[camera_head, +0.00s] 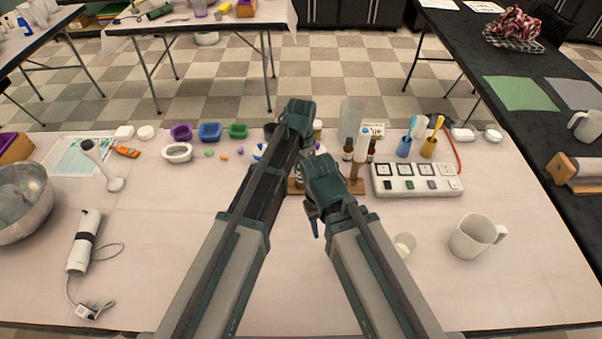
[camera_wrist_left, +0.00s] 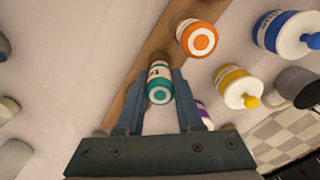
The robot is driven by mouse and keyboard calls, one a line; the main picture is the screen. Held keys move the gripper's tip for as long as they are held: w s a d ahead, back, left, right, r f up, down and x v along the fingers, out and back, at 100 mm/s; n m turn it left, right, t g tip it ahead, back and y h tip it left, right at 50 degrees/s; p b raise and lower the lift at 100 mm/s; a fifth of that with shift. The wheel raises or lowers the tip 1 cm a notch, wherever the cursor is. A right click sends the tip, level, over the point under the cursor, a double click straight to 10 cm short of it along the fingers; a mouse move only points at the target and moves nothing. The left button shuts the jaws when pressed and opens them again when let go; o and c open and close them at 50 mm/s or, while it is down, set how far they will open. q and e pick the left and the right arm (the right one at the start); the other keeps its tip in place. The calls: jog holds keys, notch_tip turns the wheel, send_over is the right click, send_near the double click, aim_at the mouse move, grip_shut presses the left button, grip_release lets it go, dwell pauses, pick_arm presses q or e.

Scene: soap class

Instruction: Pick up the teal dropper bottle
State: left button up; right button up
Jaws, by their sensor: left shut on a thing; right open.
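The teal dropper bottle (camera_wrist_left: 159,85), white with a teal ring on its top, is between the fingers of my left gripper (camera_wrist_left: 159,88) in the left wrist view. My left gripper is shut on it, over or at a wooden strip (camera_wrist_left: 160,40); I cannot tell whether the bottle is clear of the wood. In the head view my left gripper (camera_head: 297,118) hides the bottle. My right gripper (camera_head: 325,185) is open, lower and to the right, in front of the wooden rack (camera_head: 357,184).
In the left wrist view an orange-ringed bottle (camera_wrist_left: 199,39) stands close by, with a yellow bottle (camera_wrist_left: 237,87) and a blue bottle (camera_wrist_left: 287,33) to the right. In the head view a white tray (camera_head: 416,181) and a mug (camera_head: 476,236) lie right. The front table middle is mostly clear.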

pick_arm(q)
jog(key=shift+r, duration=0.1)
pick_arm(e)
jog(key=shift+r, duration=0.15)
pick_arm(q)
notch_tip(320, 180, up, 10)
jog(key=p, duration=1)
pick_arm(e)
notch_tip(320, 180, up, 10)
pick_arm(q)
notch_tip(320, 180, up, 4)
jog(key=p, duration=0.4)
pick_arm(e)
notch_tip(320, 180, up, 4)
jog(key=shift+f, duration=0.1)
pick_arm(q)
jog(key=shift+d, duration=0.1)
